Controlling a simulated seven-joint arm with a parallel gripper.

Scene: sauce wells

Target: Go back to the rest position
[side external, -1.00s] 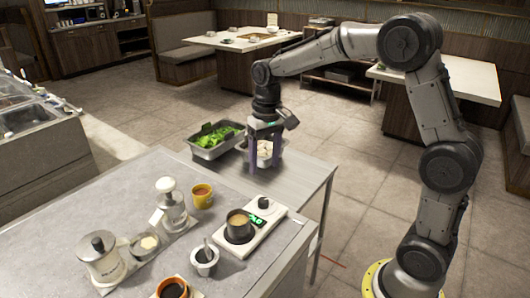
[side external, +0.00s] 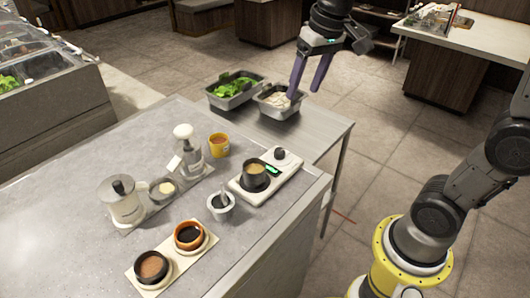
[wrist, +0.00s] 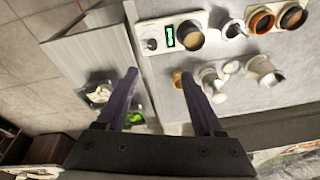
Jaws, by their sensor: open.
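My gripper (side external: 309,75) is open and empty, with its two purple fingers pointing down and apart. In the side view it hangs just above and to the right of the metal pan of white pieces (side external: 277,103). In the wrist view my gripper (wrist: 160,80) shows both fingers spread with nothing between them held. The pan of white pieces also shows beside the left finger in the wrist view (wrist: 99,93). A pan of green leaves (side external: 235,92) stands to its left in the side view.
The grey counter holds a scale (side external: 283,165) with a dark cup (side external: 255,173), a yellow cup (side external: 219,146), a mortar (side external: 221,207), a pump bottle (side external: 187,147), a lidded canister (side external: 124,199), and a board (side external: 148,288) with two sauce bowls.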

